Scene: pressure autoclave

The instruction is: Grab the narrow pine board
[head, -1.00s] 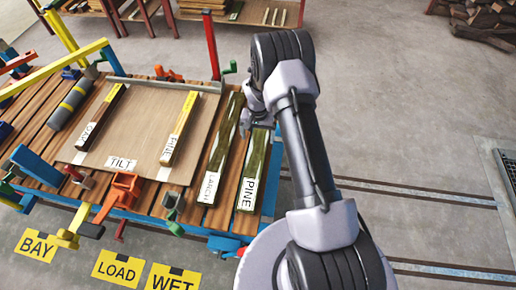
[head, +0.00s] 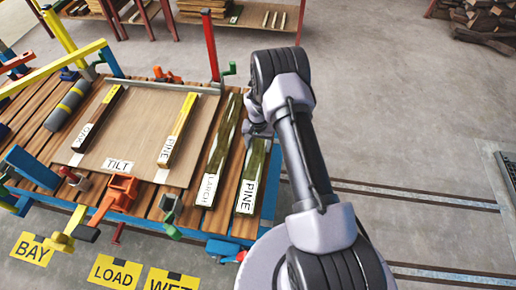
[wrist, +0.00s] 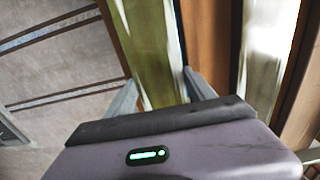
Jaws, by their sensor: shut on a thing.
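A green-streaked board with a white PINE label (head: 247,197) lies at the right edge of the slatted table. My gripper (head: 258,128) is at its far end in the head view, partly hidden by my wrist. In the wrist view my gripper (wrist: 160,88) has one finger on each side of the greenish board (wrist: 152,45) and is shut on it. The board appears to rest on the slats. Another board labelled PINE (head: 178,130), with a yellow upper part, lies on the TILT sheet.
A LARCH board (head: 217,155) lies close on the left of the held board. The TILT sheet (head: 140,125) also carries a dark board (head: 98,120). A red post (head: 211,45) and green clamp (head: 229,70) stand at the far edge.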

